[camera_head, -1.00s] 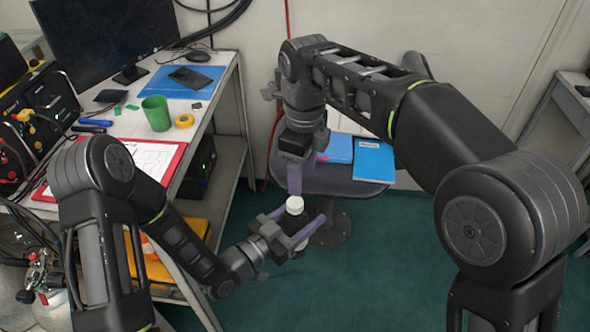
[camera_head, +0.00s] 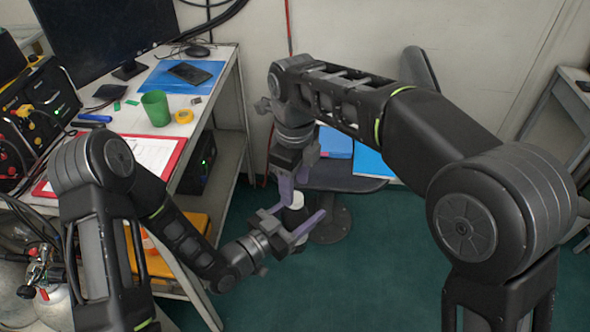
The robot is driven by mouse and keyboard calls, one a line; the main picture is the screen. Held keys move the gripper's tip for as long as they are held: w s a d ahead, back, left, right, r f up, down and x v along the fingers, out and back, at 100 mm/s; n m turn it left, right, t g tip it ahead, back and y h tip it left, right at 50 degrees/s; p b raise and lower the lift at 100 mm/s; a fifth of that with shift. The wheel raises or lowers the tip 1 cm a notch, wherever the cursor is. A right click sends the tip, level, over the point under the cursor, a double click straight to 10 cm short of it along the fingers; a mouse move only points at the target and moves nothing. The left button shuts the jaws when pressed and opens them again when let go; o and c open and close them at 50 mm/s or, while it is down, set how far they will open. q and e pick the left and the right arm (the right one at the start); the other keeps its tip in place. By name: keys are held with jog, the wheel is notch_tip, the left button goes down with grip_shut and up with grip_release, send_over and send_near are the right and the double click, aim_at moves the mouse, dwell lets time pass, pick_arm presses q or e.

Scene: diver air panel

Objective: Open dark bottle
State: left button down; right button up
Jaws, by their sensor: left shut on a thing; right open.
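A dark bottle (camera_head: 292,217) with a white cap (camera_head: 298,201) is held upright over the floor in front of the stool. My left gripper (camera_head: 303,211), with purple fingers, is shut on the bottle's body from the left. My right gripper (camera_head: 293,190) points down from above, open, with its purple fingers close to the cap. One of its fingers passes in front of the cap's left side. I cannot tell whether it touches the cap.
A desk (camera_head: 228,85) on the left carries a monitor, a green mug (camera_head: 155,108), yellow tape (camera_head: 183,116) and a red clipboard (camera_head: 175,155). A dark stool (camera_head: 345,183) with blue folders (camera_head: 370,162) stands behind the bottle. Green floor (camera_head: 375,260) is clear.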

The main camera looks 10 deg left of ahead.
aim_at(295, 197)
jog(key=shift+f, duration=1.5)
jog(key=shift+c, duration=0.3)
grip_shut()
